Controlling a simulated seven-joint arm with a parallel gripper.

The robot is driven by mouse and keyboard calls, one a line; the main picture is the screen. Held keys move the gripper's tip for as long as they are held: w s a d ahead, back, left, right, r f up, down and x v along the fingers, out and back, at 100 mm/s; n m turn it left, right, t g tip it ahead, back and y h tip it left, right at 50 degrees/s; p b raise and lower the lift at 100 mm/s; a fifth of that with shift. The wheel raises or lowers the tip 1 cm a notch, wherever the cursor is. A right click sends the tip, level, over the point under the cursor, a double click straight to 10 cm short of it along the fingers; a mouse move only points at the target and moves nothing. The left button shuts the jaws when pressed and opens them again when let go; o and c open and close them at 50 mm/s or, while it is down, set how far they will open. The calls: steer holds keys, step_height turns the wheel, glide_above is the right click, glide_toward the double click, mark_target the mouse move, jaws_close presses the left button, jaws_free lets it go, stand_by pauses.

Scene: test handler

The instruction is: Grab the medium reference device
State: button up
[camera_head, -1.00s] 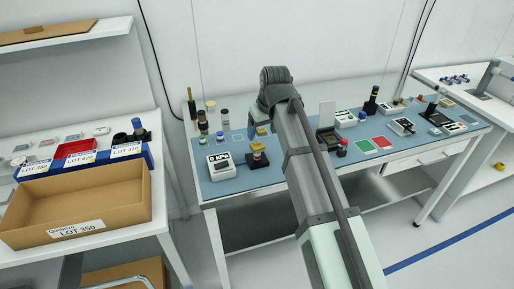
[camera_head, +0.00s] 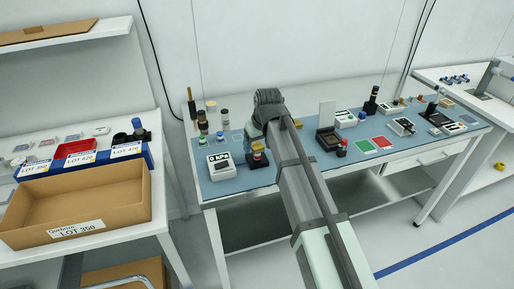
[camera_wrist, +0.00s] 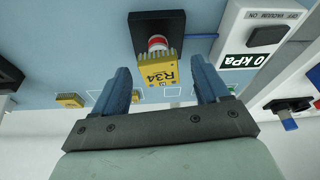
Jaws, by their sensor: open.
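A yellow finned block marked R34 (camera_wrist: 158,73) sits on a red and white round piece on a black base (camera_wrist: 170,34) in the wrist view. My gripper (camera_wrist: 159,68) is open, its blue fingers apart on either side of the block, and nothing is held. In the head view the yellow block (camera_head: 257,146) shows just below my wrist, which partly covers that area; the fingertips are hard to make out there. A smaller yellow finned block (camera_wrist: 69,100) lies at the left in the wrist view. No label shows which block is the medium reference device.
A white box reading 0 kPa (camera_head: 220,165) stands just left of the yellow block. Dark cylinders (camera_head: 225,119) stand behind it. A black open box (camera_head: 328,138), a green pad (camera_head: 364,147) and a red pad (camera_head: 383,143) lie to the right on the blue mat.

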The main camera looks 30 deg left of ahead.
steer(key=shift+c, duration=0.3)
steer(key=c, duration=1.2)
